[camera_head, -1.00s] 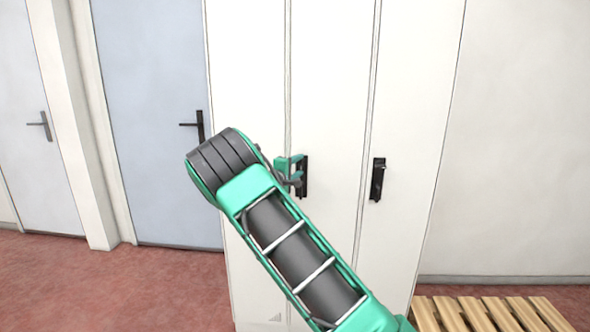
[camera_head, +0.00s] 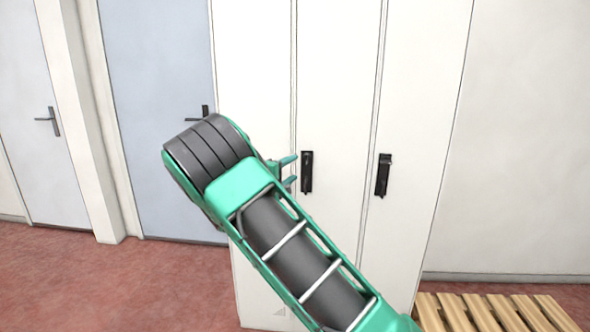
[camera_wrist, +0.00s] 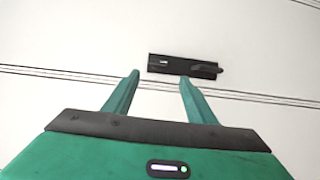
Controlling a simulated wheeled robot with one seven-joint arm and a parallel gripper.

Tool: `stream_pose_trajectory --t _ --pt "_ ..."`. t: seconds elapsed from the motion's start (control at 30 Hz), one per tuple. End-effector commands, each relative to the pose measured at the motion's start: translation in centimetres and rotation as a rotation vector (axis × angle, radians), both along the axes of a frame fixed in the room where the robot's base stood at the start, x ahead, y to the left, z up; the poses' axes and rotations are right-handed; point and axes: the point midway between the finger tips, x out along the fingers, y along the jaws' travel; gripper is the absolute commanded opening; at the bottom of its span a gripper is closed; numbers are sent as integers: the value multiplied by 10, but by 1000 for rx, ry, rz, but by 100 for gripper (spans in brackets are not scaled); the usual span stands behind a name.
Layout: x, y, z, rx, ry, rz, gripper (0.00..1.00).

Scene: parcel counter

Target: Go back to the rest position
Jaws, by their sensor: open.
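My gripper (camera_head: 290,172) shows in the head view partly behind my green and grey arm, just left of a black locker handle (camera_head: 307,172). In the wrist view my gripper (camera_wrist: 158,92) has its two green fingers spread apart with nothing between them. The handle (camera_wrist: 185,66) lies beyond the fingertips there, and the fingers look clear of it. My arm hides the gripper's body in the head view.
The white locker (camera_head: 338,70) stands in front with its doors shut, and a second black handle (camera_head: 382,174) is to the right. A blue door (camera_head: 155,80) is at left. A wooden pallet (camera_head: 490,312) lies at lower right. Red floor (camera_head: 110,285) is open at left.

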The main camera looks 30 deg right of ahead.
Motion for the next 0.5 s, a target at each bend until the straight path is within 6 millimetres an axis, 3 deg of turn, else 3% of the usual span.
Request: stream_pose_trajectory --t 0.5 --pt "-6 9 0 0 0 0 51"
